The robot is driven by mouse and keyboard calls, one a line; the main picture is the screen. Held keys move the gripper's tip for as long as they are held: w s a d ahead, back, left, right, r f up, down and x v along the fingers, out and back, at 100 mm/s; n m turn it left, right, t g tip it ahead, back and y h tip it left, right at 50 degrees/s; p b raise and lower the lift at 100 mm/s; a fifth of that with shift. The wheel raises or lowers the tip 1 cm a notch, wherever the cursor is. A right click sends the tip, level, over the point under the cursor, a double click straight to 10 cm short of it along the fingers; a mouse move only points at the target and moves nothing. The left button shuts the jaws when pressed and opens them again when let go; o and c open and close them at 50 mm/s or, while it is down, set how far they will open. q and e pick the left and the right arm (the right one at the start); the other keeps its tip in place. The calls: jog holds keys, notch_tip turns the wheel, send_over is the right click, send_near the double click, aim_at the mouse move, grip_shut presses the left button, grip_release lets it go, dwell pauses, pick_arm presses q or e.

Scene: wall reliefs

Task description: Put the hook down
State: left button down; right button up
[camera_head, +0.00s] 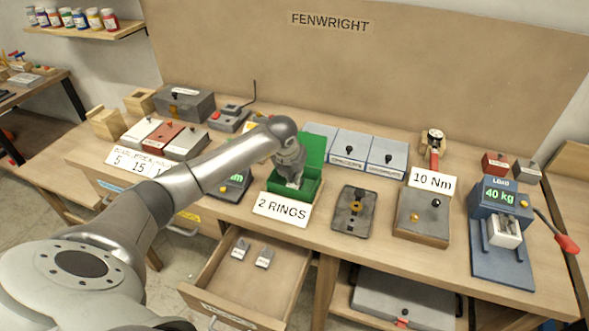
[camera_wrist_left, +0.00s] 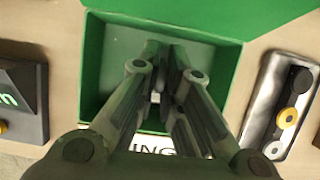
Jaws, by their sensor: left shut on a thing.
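My left gripper (camera_head: 292,180) reaches down into the open green box (camera_head: 310,188) on the workbench. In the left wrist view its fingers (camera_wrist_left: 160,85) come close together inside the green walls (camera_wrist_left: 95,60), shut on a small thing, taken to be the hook. The fingers hide nearly all of it, so I cannot make out its shape or whether it touches the box floor. The box's lid (camera_head: 315,148) stands open at the back. A "2 RINGS" card (camera_head: 282,208) stands in front of the box. My right gripper is not in view.
A dark plate with rings (camera_head: 352,210) lies right of the box, and a torque block (camera_head: 423,215) beyond it. A green-lit display unit (camera_head: 234,186) is close on the left. Below, an open drawer (camera_head: 262,290) holds two small grey pieces. A blue load tester (camera_head: 500,230) stands far right.

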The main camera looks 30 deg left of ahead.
pick_arm(q)
jog(key=shift+f, duration=0.1)
jog(key=c, duration=2)
grip_release()
jog(key=shift+f, duration=0.1)
jog(key=shift+c, duration=0.2)
jog(key=o, duration=0.4)
jog(key=shift+o, duration=0.2)
jog(key=b+v, duration=0.3)
jog(key=v, duration=0.9)
jog(key=shift+b, duration=0.35)
jog(key=shift+s, duration=0.1)
